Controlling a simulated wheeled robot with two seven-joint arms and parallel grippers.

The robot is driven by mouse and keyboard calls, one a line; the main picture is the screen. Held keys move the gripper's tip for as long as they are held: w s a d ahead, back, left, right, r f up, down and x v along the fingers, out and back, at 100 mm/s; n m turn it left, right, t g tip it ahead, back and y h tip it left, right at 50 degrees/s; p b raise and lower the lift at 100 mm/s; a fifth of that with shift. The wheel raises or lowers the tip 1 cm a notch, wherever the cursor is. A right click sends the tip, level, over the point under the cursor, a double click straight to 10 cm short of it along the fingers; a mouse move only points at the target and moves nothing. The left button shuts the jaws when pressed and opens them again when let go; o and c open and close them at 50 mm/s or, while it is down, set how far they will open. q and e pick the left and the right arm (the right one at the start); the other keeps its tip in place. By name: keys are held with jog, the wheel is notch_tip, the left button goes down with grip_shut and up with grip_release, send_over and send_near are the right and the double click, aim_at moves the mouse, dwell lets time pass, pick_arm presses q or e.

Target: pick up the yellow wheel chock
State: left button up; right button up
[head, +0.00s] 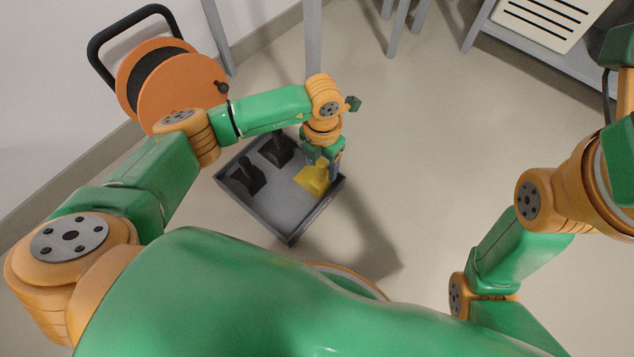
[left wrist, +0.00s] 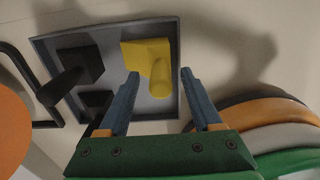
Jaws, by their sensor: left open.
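The yellow wheel chock (head: 314,179) lies in a grey tray (head: 270,217) on the floor, at the tray's right side in the head view. In the left wrist view the chock (left wrist: 146,54) shows a blocky body with a rounded handle standing up from it. My left gripper (head: 323,163) is above the chock and partly covers it in the head view. In the left wrist view its two blue fingers (left wrist: 160,74) are apart, with the chock's handle between or just beyond their tips; I cannot tell which. My right gripper is not in view.
Two black chocks (head: 247,177) (head: 276,150) share the tray, left of the yellow one. An orange cable reel (head: 180,85) with a black handle stands behind the tray by the wall. Grey table legs (head: 312,40) rise behind. The floor to the right is clear.

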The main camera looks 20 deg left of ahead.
pick_arm(q)
jog(key=shift+f, duration=0.2)
jog(key=shift+c, duration=0.4)
grip_shut()
dwell(0.9)
